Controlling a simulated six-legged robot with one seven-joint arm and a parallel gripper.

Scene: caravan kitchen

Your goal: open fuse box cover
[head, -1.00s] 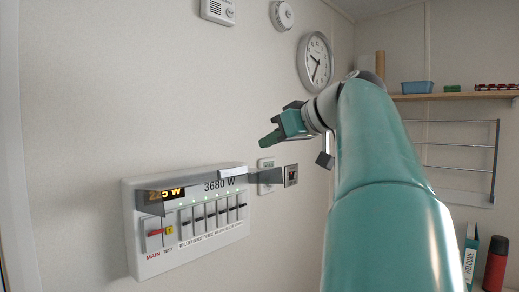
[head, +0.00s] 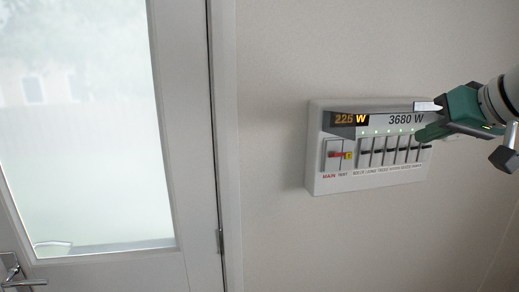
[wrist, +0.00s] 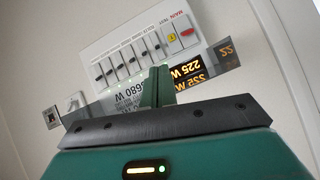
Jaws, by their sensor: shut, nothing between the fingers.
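The white fuse box (head: 316,160) hangs on the wall, with a lit wattage display and a row of switches. It also shows upside down in the wrist view (wrist: 120,45). Its dark see-through cover (head: 345,119) stands out from the box near the top, swung up. The breaker switches (head: 390,150) below it show bare. The cover's pale tab (head: 427,106) is beside my gripper (head: 424,133). The gripper is shut and empty, in front of the box's right part. In the wrist view its green fingers (wrist: 158,84) overlap the cover (wrist: 222,60); I cannot tell whether they touch it.
A door with a frosted pane (head: 85,120) and a metal handle (head: 12,275) is at the left. The wall (head: 400,245) below the box is bare.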

